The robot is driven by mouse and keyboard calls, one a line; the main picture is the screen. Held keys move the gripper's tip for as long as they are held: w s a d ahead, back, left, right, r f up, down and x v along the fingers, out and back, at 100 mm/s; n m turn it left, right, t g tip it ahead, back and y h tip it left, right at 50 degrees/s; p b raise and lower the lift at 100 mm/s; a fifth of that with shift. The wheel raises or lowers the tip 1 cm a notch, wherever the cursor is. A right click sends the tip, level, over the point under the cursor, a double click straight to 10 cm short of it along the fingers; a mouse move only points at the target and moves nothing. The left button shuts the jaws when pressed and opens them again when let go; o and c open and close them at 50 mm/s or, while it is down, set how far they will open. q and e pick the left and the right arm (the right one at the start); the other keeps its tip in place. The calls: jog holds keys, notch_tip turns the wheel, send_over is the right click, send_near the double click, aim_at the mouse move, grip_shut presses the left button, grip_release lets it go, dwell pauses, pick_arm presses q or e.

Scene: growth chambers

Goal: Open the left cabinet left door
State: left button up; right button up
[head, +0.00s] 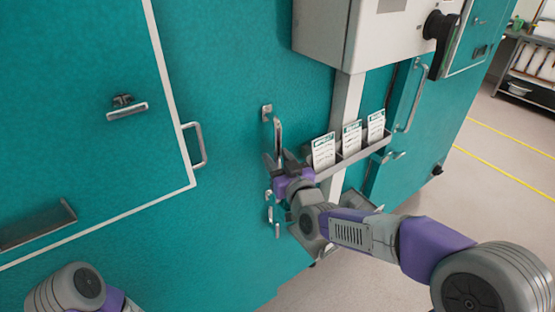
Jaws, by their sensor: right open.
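A teal cabinet front (235,60) fills the left and middle of the head view. A panel outlined in white (70,60) on its left has a silver bar handle (197,145) at its right edge. To the right, a vertical silver handle (278,133) sits on the teal face. My right gripper (279,161) is open at this handle's lower end, its dark fingers to either side in the picture. I cannot tell whether they touch it. No open gap shows at the teal front. Only part of my left arm shows at the bottom left; its gripper is out of view.
A small latch (128,108) and a ledge (38,226) stick out at left. A rack with several cards (350,158) juts out just right of my right gripper, below a grey box (325,30). Open floor (500,180) with yellow lines lies at right.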

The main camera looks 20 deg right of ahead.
jog(key=shift+w, duration=0.2)
grip_shut()
jog(key=shift+s+f, duration=0.1)
